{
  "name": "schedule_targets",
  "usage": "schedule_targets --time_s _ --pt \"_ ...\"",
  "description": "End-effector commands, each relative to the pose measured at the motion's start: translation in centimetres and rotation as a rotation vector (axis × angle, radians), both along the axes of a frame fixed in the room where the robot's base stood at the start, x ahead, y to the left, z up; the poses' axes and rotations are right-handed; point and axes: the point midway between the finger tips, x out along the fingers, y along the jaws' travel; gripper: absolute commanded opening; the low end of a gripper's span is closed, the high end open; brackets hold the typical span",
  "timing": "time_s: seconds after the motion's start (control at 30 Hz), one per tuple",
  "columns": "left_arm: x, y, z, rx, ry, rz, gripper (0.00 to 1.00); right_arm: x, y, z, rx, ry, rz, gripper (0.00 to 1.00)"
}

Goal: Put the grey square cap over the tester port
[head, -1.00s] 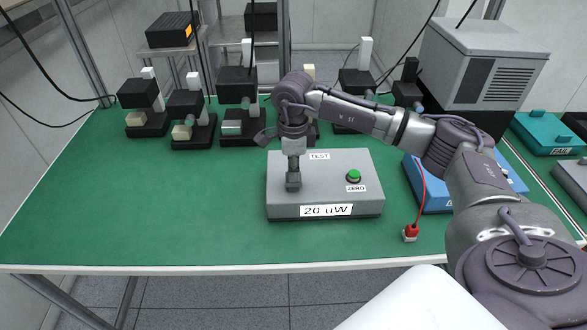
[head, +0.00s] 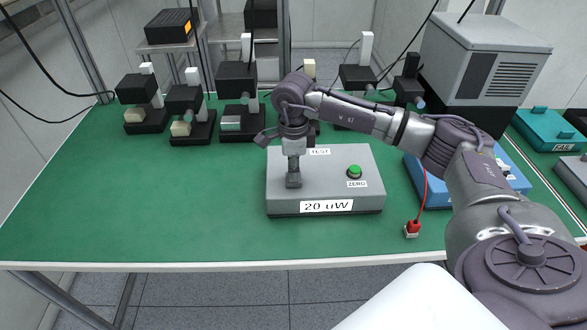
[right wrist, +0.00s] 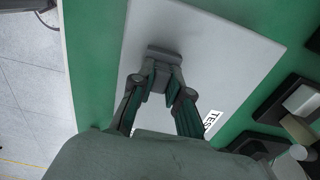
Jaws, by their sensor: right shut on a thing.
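The tester (head: 235,0) is not at the frame edge but is the grey box (head: 325,180) on the green bench, with a "TEST" label, a green ZERO button (head: 354,171) and a "20 uW" display (head: 326,206). My right gripper (head: 293,170) points down over the left part of its top. It is shut on the grey square cap (head: 293,181), which is at or just above the tester's top; I cannot tell if they touch. In the right wrist view the cap (right wrist: 165,53) shows between the fingertips (right wrist: 160,75). The port is not visible. My left gripper is out of view.
A red plug (head: 412,228) on a cable lies right of the tester, beside a blue box (head: 415,178). Several black fixtures (head: 190,127) stand along the back. A large grey unit (head: 480,65) stands back right. The bench's left side is clear.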

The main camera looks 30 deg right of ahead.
Motion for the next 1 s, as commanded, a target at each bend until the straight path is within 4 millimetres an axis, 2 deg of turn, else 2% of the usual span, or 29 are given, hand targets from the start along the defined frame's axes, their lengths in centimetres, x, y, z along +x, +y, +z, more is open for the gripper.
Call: schedule_targets --time_s 0.1,0.13,0.3,0.67,0.77,1.0 --pt "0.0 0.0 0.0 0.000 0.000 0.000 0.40 0.0 0.0 0.0 0.000 0.000 0.000 0.00" --pt "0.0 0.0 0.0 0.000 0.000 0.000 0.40 0.0 0.0 0.0 0.000 0.000 0.000 0.17" --pt "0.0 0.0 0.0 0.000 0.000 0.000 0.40 0.0 0.0 0.0 0.000 0.000 0.000 0.45" --pt "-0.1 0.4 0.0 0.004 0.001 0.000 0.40 0.0 0.0 0.5 0.000 -0.001 0.000 0.45" --pt "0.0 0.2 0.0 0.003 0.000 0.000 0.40 0.1 0.0 1.7 0.002 -0.003 0.000 0.45" --pt "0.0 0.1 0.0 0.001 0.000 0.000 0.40 0.1 0.0 6.8 0.000 -0.005 0.001 0.45"
